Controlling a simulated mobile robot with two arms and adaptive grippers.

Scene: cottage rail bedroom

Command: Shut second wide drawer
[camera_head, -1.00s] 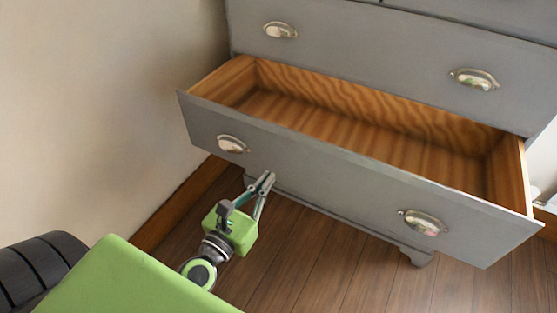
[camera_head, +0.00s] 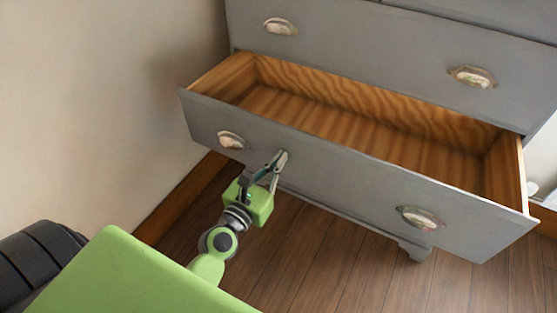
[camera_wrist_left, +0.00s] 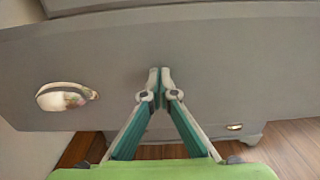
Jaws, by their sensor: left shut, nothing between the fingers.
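The open wide drawer (camera_head: 345,172) is the lowest one in view on the grey dresser, pulled far out and empty inside. Its grey front has two metal cup handles, the left one (camera_head: 231,140) and the right one (camera_head: 420,218). My left gripper (camera_head: 281,156) is shut and empty, with its fingertips at the drawer front, right of the left handle. In the left wrist view the shut fingertips (camera_wrist_left: 159,72) point at the drawer front (camera_wrist_left: 225,75); I cannot tell if they touch it. The left handle (camera_wrist_left: 66,97) shows to their left. My right gripper is not seen.
The drawer above (camera_head: 370,50) is shut and has two cup handles. A beige wall (camera_head: 100,90) stands close on the left. The wooden floor (camera_head: 310,255) in front of the dresser is clear. A green part of my own body fills the lower left.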

